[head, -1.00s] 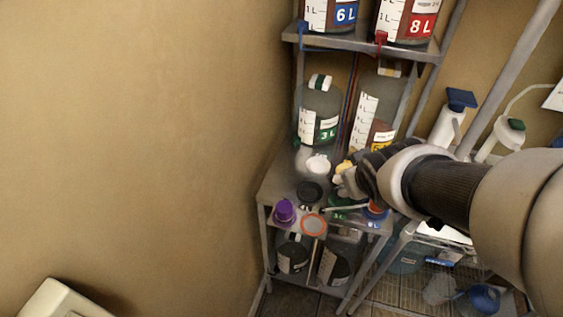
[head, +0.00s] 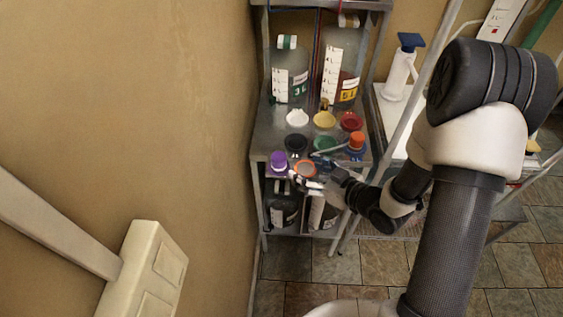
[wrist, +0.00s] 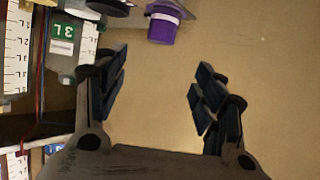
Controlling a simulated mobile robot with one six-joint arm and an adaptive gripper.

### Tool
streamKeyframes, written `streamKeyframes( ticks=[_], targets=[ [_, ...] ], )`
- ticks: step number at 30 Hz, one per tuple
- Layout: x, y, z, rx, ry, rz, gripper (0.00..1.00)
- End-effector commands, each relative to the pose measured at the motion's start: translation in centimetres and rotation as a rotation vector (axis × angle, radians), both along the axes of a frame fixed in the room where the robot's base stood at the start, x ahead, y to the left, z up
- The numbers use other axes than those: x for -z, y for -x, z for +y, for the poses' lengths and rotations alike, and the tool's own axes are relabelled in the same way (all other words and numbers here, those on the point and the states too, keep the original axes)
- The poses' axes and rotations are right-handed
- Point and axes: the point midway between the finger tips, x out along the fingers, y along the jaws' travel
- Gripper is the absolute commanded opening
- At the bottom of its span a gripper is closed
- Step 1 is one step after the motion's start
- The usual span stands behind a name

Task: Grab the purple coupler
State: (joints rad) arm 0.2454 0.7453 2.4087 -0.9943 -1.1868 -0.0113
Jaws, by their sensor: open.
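The purple coupler (head: 279,163) stands at the front left corner of the metal shelf top (head: 264,135). In the wrist view the purple coupler (wrist: 163,28) shows near the top centre, with a pale ring around one end. My gripper (head: 314,174) is at the shelf's front edge, to the right of the coupler and apart from it. In the wrist view my gripper (wrist: 160,82) is open and empty. Its dark fingers stand wide apart, and the coupler appears beyond the gap between them.
An orange-rimmed ring (head: 305,169) lies beside the coupler, close to my gripper. Black (head: 296,142), white (head: 297,118) and green (head: 325,145) lids lie behind. An orange-topped piece (head: 356,141) stands at the right. A wall (head: 200,120) borders the shelf on the left.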

Motion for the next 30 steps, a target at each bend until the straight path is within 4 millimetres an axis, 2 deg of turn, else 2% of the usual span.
streamKeyframes(
  ticks=[1,9,30],
  targets=[
    [0.7,-0.7,0.9,-0.007,0.001,0.0,0.64],
    [2.8,-4.5,4.4,-0.002,0.001,0.001,0.64],
    [5.6,-9.5,8.7,0.002,0.002,0.002,0.64]
  ],
)
